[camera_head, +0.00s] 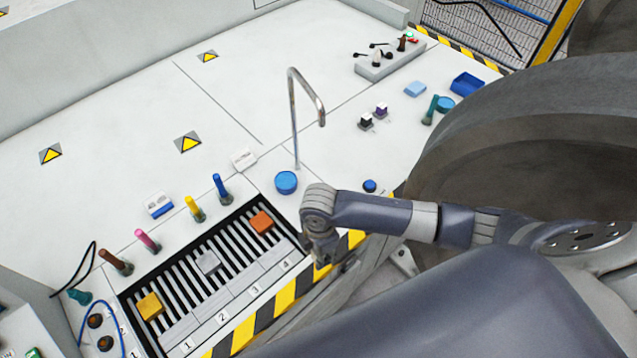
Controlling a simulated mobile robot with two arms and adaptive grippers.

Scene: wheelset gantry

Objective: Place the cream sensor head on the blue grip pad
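A small cream piece (376,57), which looks like the cream sensor head, sits on a grey rack (388,65) at the back right, among dark and brown pieces. A light blue square pad (415,89) lies flat on the white table in front of the rack; it looks like the blue grip pad, and its top looks bare. My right gripper (324,262) points down by the table's front striped edge, far from both. Its fingers are too small and dark to tell open from shut. My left gripper is out of view.
A bent metal pipe (294,110) rises mid-table beside a round blue pad (286,182). A slotted tray (215,278) holds orange, grey and yellow blocks. Coloured pegs stand behind it. A blue bin (466,84) and a large dark wheel (530,140) are at the right.

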